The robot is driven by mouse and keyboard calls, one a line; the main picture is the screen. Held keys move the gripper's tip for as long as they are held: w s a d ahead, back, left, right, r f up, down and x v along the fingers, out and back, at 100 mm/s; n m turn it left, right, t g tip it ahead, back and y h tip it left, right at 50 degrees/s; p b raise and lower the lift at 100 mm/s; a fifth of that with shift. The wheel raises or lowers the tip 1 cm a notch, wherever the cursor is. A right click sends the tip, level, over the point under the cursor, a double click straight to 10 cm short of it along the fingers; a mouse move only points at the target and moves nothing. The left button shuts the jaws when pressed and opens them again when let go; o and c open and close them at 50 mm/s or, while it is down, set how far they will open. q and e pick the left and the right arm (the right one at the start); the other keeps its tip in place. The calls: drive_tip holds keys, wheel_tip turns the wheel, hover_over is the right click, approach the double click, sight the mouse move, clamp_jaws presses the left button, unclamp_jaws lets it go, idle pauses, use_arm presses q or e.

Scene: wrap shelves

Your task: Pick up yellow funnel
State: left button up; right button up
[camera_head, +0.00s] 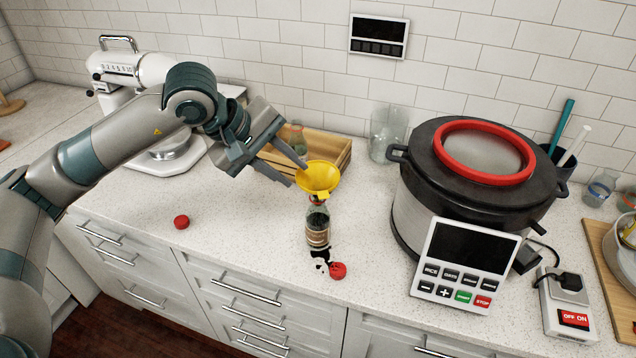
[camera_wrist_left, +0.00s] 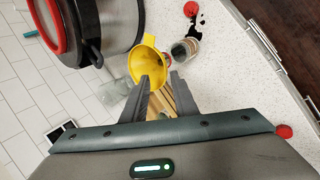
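The yellow funnel (camera_head: 318,177) sits wide end up on the mouth of a dark bottle (camera_head: 318,228) that stands on the counter. My left gripper (camera_head: 298,174) is open, with its fingers pointing at the funnel from the left. In the left wrist view, the funnel (camera_wrist_left: 149,62) lies just beyond the tips of the two spread fingers (camera_wrist_left: 160,82), and nothing is held between them. I cannot tell whether a fingertip touches the rim. The funnel's spout is mostly hidden. My right gripper is not in view.
A wooden crate (camera_head: 335,162) stands behind the gripper. A large cooker (camera_head: 475,180) stands to the right, with a glass jar (camera_head: 387,135) behind. A dark spill (camera_head: 321,264) and a red cap (camera_head: 338,270) lie by the bottle. The counter left of the bottle is mostly clear.

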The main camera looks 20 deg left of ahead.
sight(300, 182)
use_arm(q)
drive_tip(key=p+x, duration=0.3)
drive_tip(key=x, duration=0.1)
drive_tip(key=shift+s+f+p, duration=0.3)
drive_tip(key=shift+p, duration=0.05)
drive_tip(key=shift+w+d+f, duration=0.2)
drive_tip(key=shift+w+f, duration=0.05)
drive_tip(key=shift+f, duration=0.15)
clamp_jaws()
